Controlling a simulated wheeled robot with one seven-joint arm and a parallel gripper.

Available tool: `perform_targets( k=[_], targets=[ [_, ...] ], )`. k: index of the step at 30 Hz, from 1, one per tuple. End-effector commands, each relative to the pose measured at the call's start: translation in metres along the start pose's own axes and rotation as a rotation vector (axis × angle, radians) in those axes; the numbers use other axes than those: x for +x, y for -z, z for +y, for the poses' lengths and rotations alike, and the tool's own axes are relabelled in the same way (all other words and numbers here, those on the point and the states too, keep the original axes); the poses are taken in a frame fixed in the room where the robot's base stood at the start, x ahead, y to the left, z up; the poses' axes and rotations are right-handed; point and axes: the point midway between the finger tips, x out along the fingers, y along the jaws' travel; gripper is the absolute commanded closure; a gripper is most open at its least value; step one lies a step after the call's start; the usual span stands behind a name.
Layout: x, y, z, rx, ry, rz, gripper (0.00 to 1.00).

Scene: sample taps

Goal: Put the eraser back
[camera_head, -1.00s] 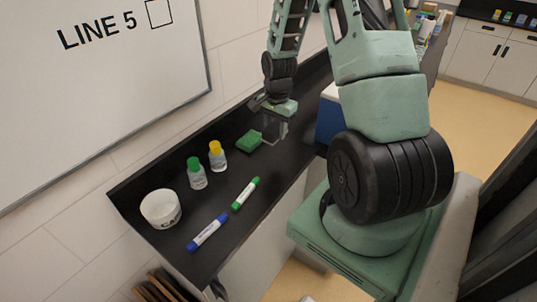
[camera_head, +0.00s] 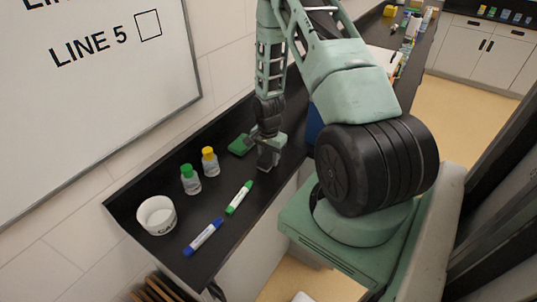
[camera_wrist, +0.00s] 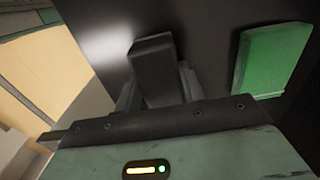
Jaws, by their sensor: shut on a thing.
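The eraser looks like a dark grey block (camera_wrist: 153,70) between my fingers in the wrist view. My gripper (camera_wrist: 158,88) is shut on it. In the head view my gripper (camera_head: 267,148) points down over the black counter, and the lower part of the eraser (camera_head: 266,161) shows below it. I cannot tell whether the eraser touches the counter. A green block (camera_head: 240,145) lies on the counter just left of my gripper; it also shows at the right of the wrist view (camera_wrist: 270,58), apart from the fingers.
Bottles with a green cap (camera_head: 190,180) and a yellow cap (camera_head: 210,163) stand left of my gripper. A green marker (camera_head: 239,197), a blue marker (camera_head: 203,236) and a white cup (camera_head: 157,215) are nearer. A whiteboard (camera_head: 95,85) hangs on the wall. Bare counter surrounds the markers.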

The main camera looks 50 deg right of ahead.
Motion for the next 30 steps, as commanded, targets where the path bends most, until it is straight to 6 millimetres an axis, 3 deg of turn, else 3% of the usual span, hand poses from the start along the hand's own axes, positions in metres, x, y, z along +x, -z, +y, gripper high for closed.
perform_targets(
  k=[10,11,12,13,24,30],
  targets=[
    [0.004,0.000,0.000,0.000,0.000,0.001,0.89],
    [0.003,0.000,0.000,0.000,0.001,0.001,0.52],
    [0.002,0.000,0.000,0.000,0.001,0.001,0.41],
    [0.002,0.000,0.000,0.000,0.000,0.001,0.39],
    [-0.002,0.001,-0.001,0.001,0.001,0.001,0.39],
    [-0.023,0.001,-0.001,0.002,0.003,0.003,0.39]
  ],
)
